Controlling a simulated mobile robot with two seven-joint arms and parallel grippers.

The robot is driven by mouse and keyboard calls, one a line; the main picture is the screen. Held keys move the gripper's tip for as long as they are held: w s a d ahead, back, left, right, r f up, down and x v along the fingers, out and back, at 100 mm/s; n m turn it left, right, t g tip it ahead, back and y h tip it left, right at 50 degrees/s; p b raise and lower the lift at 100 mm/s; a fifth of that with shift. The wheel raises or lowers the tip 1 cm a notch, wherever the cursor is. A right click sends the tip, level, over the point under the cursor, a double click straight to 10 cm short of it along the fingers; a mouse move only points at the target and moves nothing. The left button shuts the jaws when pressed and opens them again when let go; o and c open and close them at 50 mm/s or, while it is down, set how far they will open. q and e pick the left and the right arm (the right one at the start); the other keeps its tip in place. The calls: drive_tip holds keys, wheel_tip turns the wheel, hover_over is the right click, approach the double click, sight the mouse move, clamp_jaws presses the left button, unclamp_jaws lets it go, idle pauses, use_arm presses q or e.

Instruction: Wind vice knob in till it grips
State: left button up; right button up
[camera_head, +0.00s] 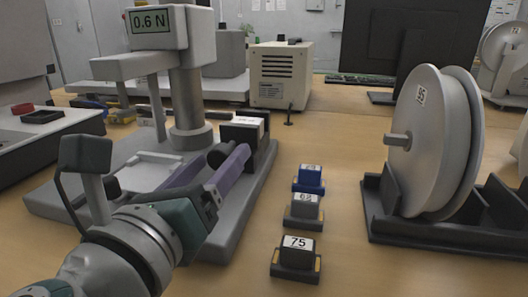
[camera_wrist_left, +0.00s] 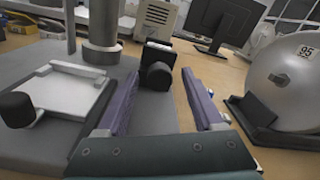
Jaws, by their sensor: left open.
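My left gripper (camera_head: 225,156) has two purple fingers, spread apart and empty. It reaches over the grey base plate of the test stand (camera_head: 190,100). A dark block with a pale label on top, which looks like the vice (camera_head: 245,130), stands at the plate's right side. Its round black knob (camera_head: 217,156) faces my gripper. In the left wrist view the knob (camera_wrist_left: 157,77) shows between the fingertips, with a gap on each side; whether it lies within their reach is unclear. The vice's jaw gap is hidden. My right gripper is not in view.
A white plate fixture (camera_wrist_left: 68,90) with another black knob (camera_wrist_left: 16,109) lies left of the gripper. Small numbered blocks, one marked 75 (camera_head: 296,253), stand on the table to the right. A large grey reel (camera_head: 430,140) is farther right. The stand's display (camera_head: 152,22) reads 0.6 N.

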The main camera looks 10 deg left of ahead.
use_arm(q)
drive_tip(key=shift+w, duration=0.75)
drive_tip(key=shift+c, duration=0.3)
clamp_jaws()
